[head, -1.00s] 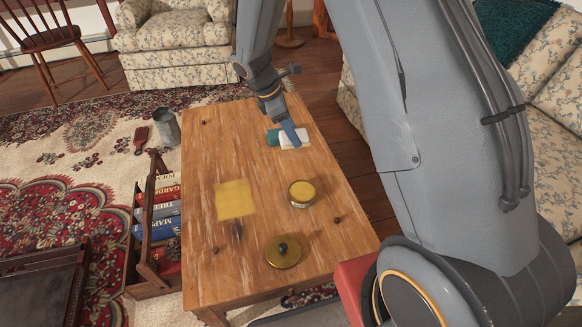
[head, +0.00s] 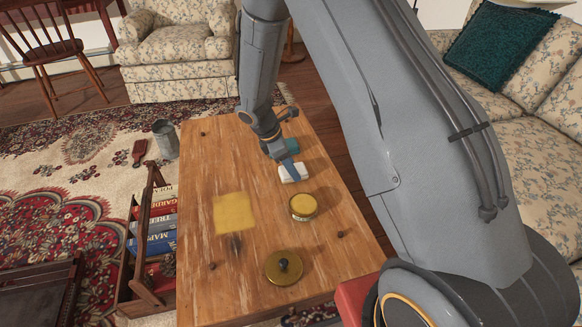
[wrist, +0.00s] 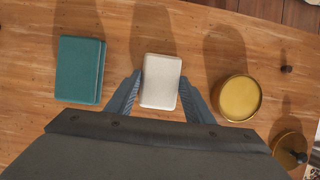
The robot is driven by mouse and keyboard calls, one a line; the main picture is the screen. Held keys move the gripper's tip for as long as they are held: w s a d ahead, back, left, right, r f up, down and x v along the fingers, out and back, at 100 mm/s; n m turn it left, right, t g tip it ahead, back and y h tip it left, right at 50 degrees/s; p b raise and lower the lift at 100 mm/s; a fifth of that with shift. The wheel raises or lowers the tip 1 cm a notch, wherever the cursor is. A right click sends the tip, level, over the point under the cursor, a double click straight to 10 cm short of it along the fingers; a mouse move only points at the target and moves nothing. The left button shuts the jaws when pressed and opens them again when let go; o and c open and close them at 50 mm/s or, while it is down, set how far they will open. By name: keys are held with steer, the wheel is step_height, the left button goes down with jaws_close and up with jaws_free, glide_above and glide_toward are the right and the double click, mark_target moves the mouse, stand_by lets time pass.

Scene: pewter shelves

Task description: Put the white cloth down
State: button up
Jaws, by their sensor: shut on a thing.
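The white cloth (head: 293,173) is a small folded block over the wooden table, between the teal block and the yellow-topped tin. It also shows in the wrist view (wrist: 160,80), upright in the picture, with a finger on each side. My gripper (head: 290,166) is shut on it from above; both fingers show in the wrist view (wrist: 160,97). I cannot tell whether the cloth's underside touches the table. The teal block (wrist: 80,70) lies apart to its left in the wrist view and is partly hidden behind my gripper in the head view.
The round yellow-topped tin (head: 303,206) stands close to the cloth. A brass lid with a dark knob (head: 284,267) lies at the near end. A yellow square (head: 234,214) lies on the table (head: 208,170). The table's left side is mostly bare. A book rack (head: 150,240) stands beside it.

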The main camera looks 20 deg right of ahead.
steer(key=o, duration=0.9)
steer(key=shift+f, duration=0.1)
steer(key=p+v, duration=0.3)
steer(key=v, duration=0.9)
steer(key=s+a+r+m+y, duration=0.1)
steer(key=s+a+r+m, duration=0.2)
steer(key=s+r, duration=0.3)
steer(key=s+a+r+m+y, duration=0.1)
steer(key=s+a+r+m, duration=0.15)
steer(key=s+r, duration=0.35)
steer(key=s+a+r+m+y, duration=0.1)
steer(key=s+r+m, duration=0.1)
steer(key=s, duration=0.4)
steer(key=s+r+m+y, duration=0.1)
steer(key=s+m, duration=0.2)
steer(key=s, duration=0.4)
steer(key=s+a+r+m+y, duration=0.1)
steer(key=s+r+m, duration=0.1)
steer(key=s, duration=0.4)
steer(key=shift+s+a+r+m, duration=0.2)
steer(key=shift+a+r+m, duration=0.15)
steer(key=shift+m, duration=0.1)
